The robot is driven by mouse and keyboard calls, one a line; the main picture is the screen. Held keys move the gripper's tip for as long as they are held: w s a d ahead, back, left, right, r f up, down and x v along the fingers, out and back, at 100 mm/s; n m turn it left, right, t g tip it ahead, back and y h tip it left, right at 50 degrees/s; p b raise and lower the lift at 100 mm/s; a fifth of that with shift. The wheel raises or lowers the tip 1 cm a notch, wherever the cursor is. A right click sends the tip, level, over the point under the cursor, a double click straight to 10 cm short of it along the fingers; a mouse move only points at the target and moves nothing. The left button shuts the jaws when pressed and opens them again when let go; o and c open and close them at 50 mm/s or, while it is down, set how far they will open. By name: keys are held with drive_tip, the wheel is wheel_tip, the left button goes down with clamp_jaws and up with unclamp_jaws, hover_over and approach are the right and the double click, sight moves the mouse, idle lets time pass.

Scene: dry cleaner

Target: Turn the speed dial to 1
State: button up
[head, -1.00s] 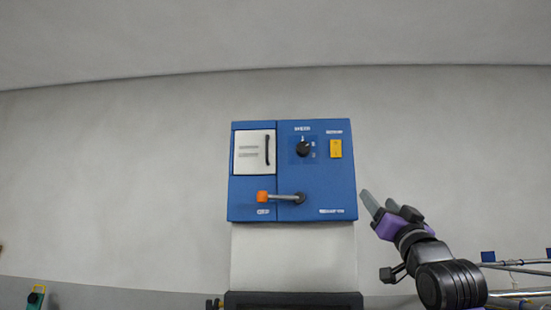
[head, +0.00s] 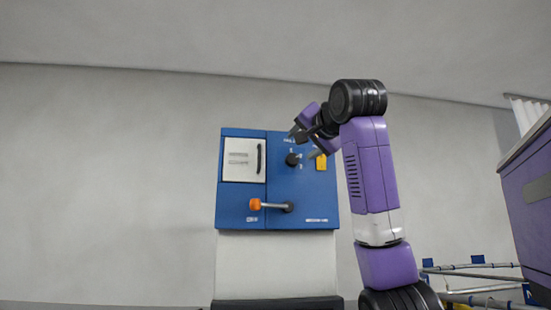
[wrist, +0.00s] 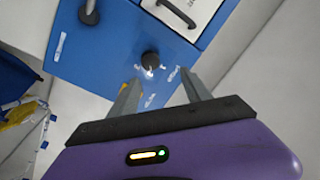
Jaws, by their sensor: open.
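The speed dial (head: 292,159) is a small black knob on the blue panel, right of the white door. Printed marks surround it, too small to read surely. In the wrist view the dial (wrist: 150,60) lies just beyond the fingertips, roughly between their lines, with a pale mark on its edge. My gripper (head: 302,146) is open and empty, at the panel's upper right beside the dial. In the wrist view its two grey fingers (wrist: 158,80) are spread apart. I see no contact with the dial.
Below is a lever with an orange knob (head: 255,204). The white door (head: 244,160) has a black handle. A rail (head: 480,267) and a purple machine (head: 530,195) stand at right.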

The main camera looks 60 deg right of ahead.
sight(293, 159)
drive_tip(key=shift+m+g, duration=0.3)
drive_tip(key=shift+m, duration=0.2)
drive_tip(key=p+x, duration=0.1)
drive_tip(key=x, duration=0.1)
drive_tip(key=f+p+x, duration=0.1)
drive_tip(key=x, duration=0.1)
drive_tip(key=p+x, duration=0.1)
drive_tip(key=x, duration=0.1)
drive_tip(key=shift+w+d+f, duration=0.15)
drive_tip(key=shift+d+f, duration=0.05)
drive_tip(key=shift+f, duration=0.05)
drive_tip(key=shift+w+d+f+p, duration=0.15)
drive_tip(key=shift+w+d+p, duration=0.15)
drive_tip(key=shift+w+d, duration=0.2)
clamp_jaws()
